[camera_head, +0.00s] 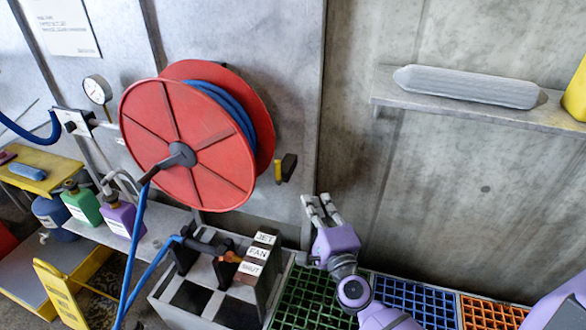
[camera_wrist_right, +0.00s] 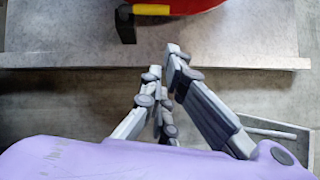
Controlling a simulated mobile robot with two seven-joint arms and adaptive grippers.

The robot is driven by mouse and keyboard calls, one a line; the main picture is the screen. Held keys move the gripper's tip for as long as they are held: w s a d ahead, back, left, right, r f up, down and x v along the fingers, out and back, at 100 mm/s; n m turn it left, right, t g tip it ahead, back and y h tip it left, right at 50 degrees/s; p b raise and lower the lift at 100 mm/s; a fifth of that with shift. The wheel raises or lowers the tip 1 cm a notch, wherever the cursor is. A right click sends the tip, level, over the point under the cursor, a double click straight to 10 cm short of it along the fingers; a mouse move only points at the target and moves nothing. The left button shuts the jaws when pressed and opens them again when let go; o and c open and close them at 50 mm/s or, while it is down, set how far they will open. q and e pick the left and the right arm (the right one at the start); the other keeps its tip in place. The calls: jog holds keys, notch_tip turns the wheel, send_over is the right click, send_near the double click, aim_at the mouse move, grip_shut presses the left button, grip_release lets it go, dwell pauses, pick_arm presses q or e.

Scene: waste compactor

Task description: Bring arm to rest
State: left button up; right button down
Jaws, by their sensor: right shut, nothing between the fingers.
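My right gripper (camera_head: 321,209) is purple with grey fingers and points up in front of the grey metal wall, right of the red hose reel (camera_head: 197,136). In the right wrist view its fingers (camera_wrist_right: 167,70) come together at the tips with nothing between them. The gripper is apart from the reel and from the black and yellow latch (camera_head: 285,168) on the wall. That latch also shows at the top of the right wrist view (camera_wrist_right: 130,20). My left gripper is in neither view.
A stand with labelled blocks (camera_head: 258,253) sits left of my right wrist. Green (camera_head: 300,300), blue (camera_head: 416,303) and orange (camera_head: 490,313) grids lie below. A wall shelf (camera_head: 480,113) holds a grey ribbed cylinder (camera_head: 468,87). A blue hose (camera_head: 134,245) hangs at the left.

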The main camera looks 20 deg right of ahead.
jog(key=s+a+f+n+g+y, duration=0.45)
jog(key=s+a+f+n, duration=0.5)
jog(key=n, duration=0.65)
jog(key=s+d+f+n+g+h, duration=0.1)
jog(key=s+d+f+n+g, duration=0.1)
jog(key=s+f, duration=0.6)
jog(key=s+d+f+n+g+h, duration=0.2)
jog(key=s+f, duration=0.6)
jog(key=s, duration=0.8)
jog(key=shift+s+d+n+g+p, duration=0.2)
jog(key=shift+d+n+g+p, duration=0.25)
jog(key=shift+g, duration=0.6)
jog(key=shift+a+f, duration=0.1)
